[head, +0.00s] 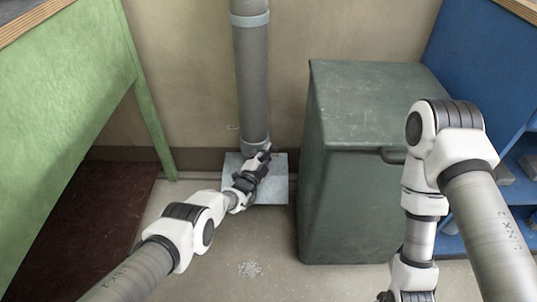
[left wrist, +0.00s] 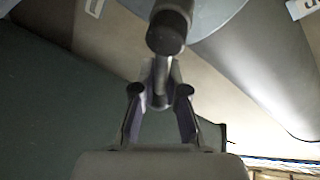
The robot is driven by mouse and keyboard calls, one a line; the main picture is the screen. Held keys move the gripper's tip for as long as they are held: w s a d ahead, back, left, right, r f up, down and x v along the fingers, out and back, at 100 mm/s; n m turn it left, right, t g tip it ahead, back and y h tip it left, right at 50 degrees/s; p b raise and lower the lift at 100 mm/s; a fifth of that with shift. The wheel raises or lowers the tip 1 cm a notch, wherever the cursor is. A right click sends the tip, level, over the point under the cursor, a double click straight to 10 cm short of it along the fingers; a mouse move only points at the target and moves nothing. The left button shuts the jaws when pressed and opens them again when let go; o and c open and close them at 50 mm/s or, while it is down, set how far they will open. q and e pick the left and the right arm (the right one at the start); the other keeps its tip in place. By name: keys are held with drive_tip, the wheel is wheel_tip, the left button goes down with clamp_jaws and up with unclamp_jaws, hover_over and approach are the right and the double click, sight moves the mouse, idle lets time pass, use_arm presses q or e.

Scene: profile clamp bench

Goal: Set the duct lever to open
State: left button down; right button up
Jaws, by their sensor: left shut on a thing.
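The grey duct (head: 251,75) runs upright down the back wall to a pale plate (head: 279,190) on the floor. My left gripper (head: 262,158) is at the duct's foot and hides most of the lever there. In the left wrist view a dark, round-ended lever (left wrist: 166,32) shows, with a thinner grey stem running down between the fingers. My left gripper (left wrist: 159,96) is shut on that stem. The lever's exact angle on the duct cannot be told. My right arm hangs down at the right, and its gripper is below the picture's edge.
A dark green cabinet (head: 360,195) with a bar handle stands close to the right of the duct. A green bench (head: 60,110) is at the left and a blue shelf (head: 480,60) at the right. Small pale bits (head: 249,269) lie on the floor in front.

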use_arm(q)
drive_tip(key=shift+s+d+r, duration=0.15)
drive_tip(key=shift+d+r, duration=0.15)
drive_tip(key=shift+d, duration=0.15)
drive_tip(key=c, duration=1.3)
unclamp_jaws()
drive_tip(key=shift+c, duration=0.2)
drive_tip(key=o, duration=0.4)
drive_tip(key=shift+d+r, duration=0.1)
drive_tip(key=shift+r, duration=0.1)
drive_tip(key=shift+s, duration=0.1)
drive_tip(key=shift+a+f, duration=0.1)
drive_tip(key=shift+a, duration=0.15)
